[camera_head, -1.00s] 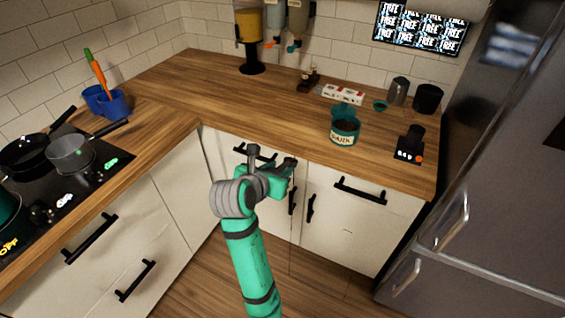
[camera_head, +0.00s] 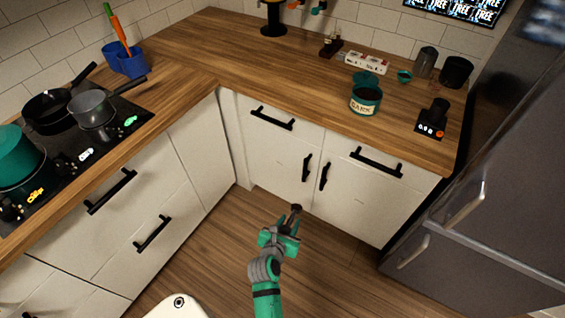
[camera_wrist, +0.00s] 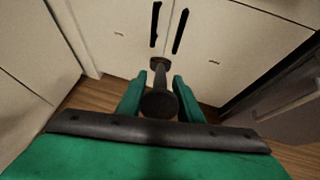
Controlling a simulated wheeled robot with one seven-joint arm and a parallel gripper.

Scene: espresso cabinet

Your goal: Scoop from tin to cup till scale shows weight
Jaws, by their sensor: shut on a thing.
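My gripper (camera_head: 287,228) is shut on a dark scoop, whose round end (camera_head: 296,208) points toward the lower cabinet doors. In the wrist view the scoop (camera_wrist: 160,103) sits between the two teal fingers, its small round head at the far end. I cannot tell whether the head holds anything. The open teal tin (camera_head: 365,103) with a "DARK" label stands on the counter, its raised lid behind it. The scale (camera_head: 429,131) stands to its right with a small black cup (camera_head: 439,108) on it. Its display is too small to read surely. My gripper is well apart from tin and cup.
A teal small bowl (camera_head: 404,76), grey canister (camera_head: 426,62) and black canister (camera_head: 455,72) stand behind the scale. The fridge (camera_head: 500,190) bounds the right. The stove with pans (camera_head: 94,108) is at left. Cabinet handles (camera_head: 377,162) stick out. Floor before the cabinets is clear.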

